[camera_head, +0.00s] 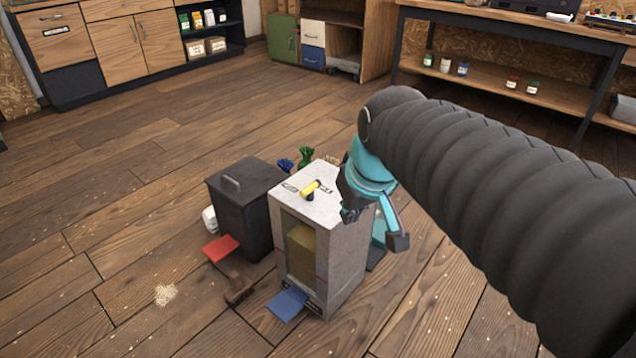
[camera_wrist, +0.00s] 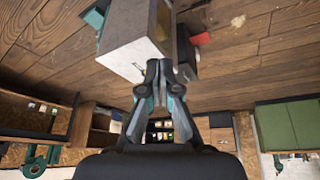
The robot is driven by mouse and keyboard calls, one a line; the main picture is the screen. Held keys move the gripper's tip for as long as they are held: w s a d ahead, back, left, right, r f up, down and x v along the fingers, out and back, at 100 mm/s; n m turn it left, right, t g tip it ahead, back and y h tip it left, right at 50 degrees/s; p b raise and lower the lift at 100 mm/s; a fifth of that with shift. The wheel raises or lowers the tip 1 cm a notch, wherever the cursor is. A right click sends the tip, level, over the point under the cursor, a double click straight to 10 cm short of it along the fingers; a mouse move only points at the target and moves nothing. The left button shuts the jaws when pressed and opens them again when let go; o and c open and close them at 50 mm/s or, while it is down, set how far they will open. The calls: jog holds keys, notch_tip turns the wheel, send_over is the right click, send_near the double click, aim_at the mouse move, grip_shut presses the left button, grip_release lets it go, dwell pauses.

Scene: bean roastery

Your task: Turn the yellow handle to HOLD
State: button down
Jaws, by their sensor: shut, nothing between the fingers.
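The yellow handle (camera_head: 312,189) sits on the top face of a pale grey box-shaped machine (camera_head: 345,255). Dark markings lie on the top on both sides of the handle, too small to read. The machine has a window in its front with tan contents behind it. In the wrist view the machine (camera_wrist: 128,52) is at the top centre-left, and a small bit of yellow (camera_wrist: 139,66) shows at its edge, partly hidden by my fingers. My gripper (camera_wrist: 166,66) is shut and empty. In the head view my teal-and-dark wrist is just right of the machine, apart from the handle as far as I can tell.
A dark lidded bin (camera_head: 243,200) stands left of the machine. A red flap (camera_head: 221,248) and a blue flap (camera_head: 287,304) stick out low in front. Blue and green bundles (camera_head: 305,156) show behind. Open wooden floor (camera_head: 120,230) lies to the left, with a workbench (camera_head: 500,85) at the back right.

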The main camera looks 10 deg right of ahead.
jog(key=w+d+f+n+g+b, duration=0.1)
jog(key=w+d+f+n+b, duration=0.15)
jog(key=w, duration=1.05)
jog(key=n+g+y+b, duration=0.1)
jog(key=n+y+b, duration=0.1)
jog(key=n, duration=0.1)
send_near(310, 194)
jog(key=d+f, duration=0.2)
jog(key=s+d+f, duration=0.1)
jog(key=d+f, duration=0.1)
jog(key=shift+d+f, duration=0.1)
jog(key=shift+f, duration=0.1)
jog(key=shift+w+a+f, duration=0.25)
jog(key=shift+w+a, duration=0.15)
jog(key=shift+w, duration=0.2)
jog(key=shift+w+a+f, duration=0.3)
jog(key=shift+w+a, duration=0.15)
jog(key=shift+w, duration=0.15)
jog(key=shift+w+a+f, duration=0.15)
jog(key=shift+w+a, duration=0.2)
jog(key=shift+w, duration=0.15)
jog(key=shift+a, duration=0.15)
